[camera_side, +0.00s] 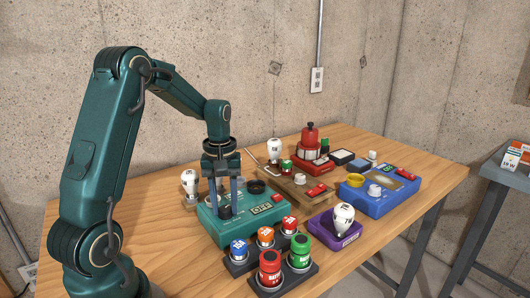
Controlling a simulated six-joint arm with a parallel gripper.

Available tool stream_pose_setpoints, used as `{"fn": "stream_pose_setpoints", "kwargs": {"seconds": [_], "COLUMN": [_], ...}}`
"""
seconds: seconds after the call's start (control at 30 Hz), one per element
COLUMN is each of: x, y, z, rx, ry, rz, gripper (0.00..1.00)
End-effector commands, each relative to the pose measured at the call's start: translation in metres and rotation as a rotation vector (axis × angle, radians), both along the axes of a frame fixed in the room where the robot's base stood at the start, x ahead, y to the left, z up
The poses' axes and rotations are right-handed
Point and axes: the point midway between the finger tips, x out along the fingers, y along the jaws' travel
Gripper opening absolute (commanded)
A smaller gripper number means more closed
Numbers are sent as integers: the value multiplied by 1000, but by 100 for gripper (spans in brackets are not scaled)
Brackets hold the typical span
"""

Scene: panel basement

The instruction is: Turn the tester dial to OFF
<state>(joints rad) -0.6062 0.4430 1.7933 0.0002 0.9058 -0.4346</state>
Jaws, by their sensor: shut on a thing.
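A teal box (228,234) with an OFF label (262,208) sits on the left part of the table, in front of my arm. I take it for the tester. My gripper (225,212) points down over the left part of its top, with its fingers low at the surface. The fingers are shut on a small part there, which I take for the dial. They hide most of it, so I cannot read its pointer. A black round knob (257,187) stands on the same box, behind and right of the fingers. It is apart from them.
In front of the box stand several coloured capped cylinders (265,236) in dark holders. A purple block (335,232) with a white bulb is to the right. A blue box (377,200) and a wooden block (290,188) stand behind. The table's right front is clear.

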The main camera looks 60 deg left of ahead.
Motion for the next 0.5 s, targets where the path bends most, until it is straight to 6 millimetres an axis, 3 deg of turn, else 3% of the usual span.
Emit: {"fn": "stream_pose_setpoints", "kwargs": {"seconds": [0.17,0.2,0.27,0.5], "x": [1,1,1,0], "y": [1,1,1,0], "z": [1,1,1,0], "rx": [2,2,2,0], "ry": [-3,-3,-3,-1], "rz": [3,3,3,1], "gripper": [0,43,66,69]}}
